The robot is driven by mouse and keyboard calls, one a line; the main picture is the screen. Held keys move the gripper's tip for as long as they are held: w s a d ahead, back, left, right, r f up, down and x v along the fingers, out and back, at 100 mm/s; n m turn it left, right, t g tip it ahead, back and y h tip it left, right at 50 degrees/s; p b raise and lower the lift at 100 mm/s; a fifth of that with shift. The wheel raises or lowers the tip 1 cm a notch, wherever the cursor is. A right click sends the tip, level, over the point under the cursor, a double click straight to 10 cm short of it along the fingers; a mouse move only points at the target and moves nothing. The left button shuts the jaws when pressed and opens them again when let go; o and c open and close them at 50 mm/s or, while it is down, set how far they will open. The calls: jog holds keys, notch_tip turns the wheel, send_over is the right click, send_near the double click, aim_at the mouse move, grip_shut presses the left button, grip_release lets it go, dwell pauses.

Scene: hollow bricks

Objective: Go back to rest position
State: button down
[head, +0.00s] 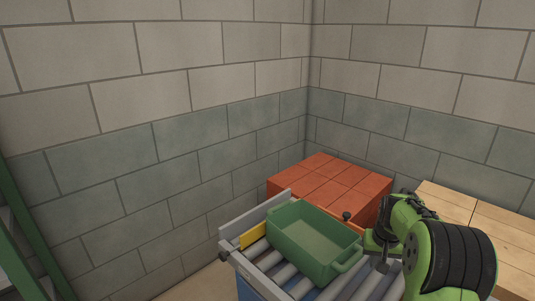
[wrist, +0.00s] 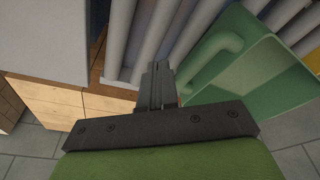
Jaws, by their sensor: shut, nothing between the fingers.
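My gripper (wrist: 158,72) is shut and empty in the wrist view, its two dark fingers pressed together. In the head view my gripper (head: 383,268) points down over the rollers, just right of a green bin (head: 283,248). The bin looks empty and sits on a roller conveyor (head: 237,261). In the wrist view the bin (wrist: 228,85) and its handle are to the right of the fingers, and the gap between them is hard to judge.
A stack of red-brown blocks (head: 335,180) stands behind the conveyor in the corner. Pale wooden boards (head: 480,215) lie on the right. Grey block walls (head: 120,150) close off the back and left. A green post (head: 25,225) stands at the left edge.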

jog(key=s+a+r+n+t+p, duration=0.2)
jog(key=s+a+r, duration=1.2)
jog(key=r, duration=0.2)
jog(key=s+a+n, duration=0.1)
jog(key=s+a, duration=0.1)
jog(key=s, duration=0.6)
jog(key=s+a+t+y, duration=0.1)
jog(key=s+a, duration=0.2)
jog(key=s, duration=0.4)
jog(key=shift+s+a+n+p, duration=0.25)
jog(key=shift+s+n+p, duration=0.1)
jog(key=shift+n+p, duration=0.05)
